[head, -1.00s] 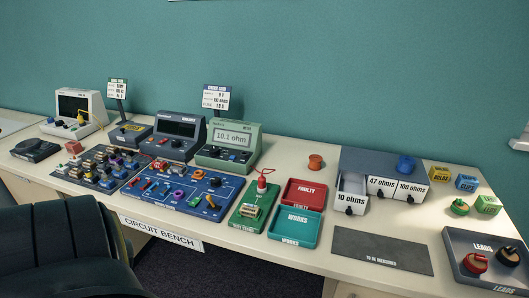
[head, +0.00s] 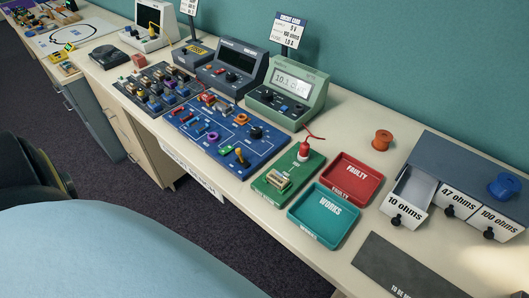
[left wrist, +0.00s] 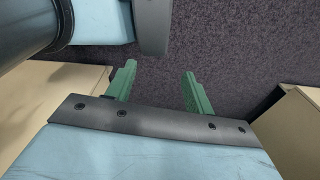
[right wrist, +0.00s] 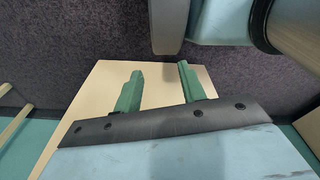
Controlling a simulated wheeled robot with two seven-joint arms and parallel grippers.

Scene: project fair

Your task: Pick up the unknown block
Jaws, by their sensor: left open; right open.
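A small cream block (head: 278,178) sits on the green test board (head: 302,177), beside a red-topped post (head: 304,150). No readable label marks it as the unknown block. The grey to-be-measured mat (head: 400,265) is bare where it shows. My left gripper (left wrist: 157,78) is open and empty in the left wrist view, above dark carpet. My right gripper (right wrist: 160,75) is open and empty in the right wrist view, with a pale surface and carpet behind it. Neither gripper shows in the head view.
The red faulty tray (head: 377,172) and teal works tray (head: 352,215) look empty. The 10 ohms drawer (head: 406,205) is pulled out; the 47 and 100 ohms drawers look shut. A green meter (head: 285,92), a blue circuit board (head: 215,145) and an orange spool (head: 383,138) stand nearby.

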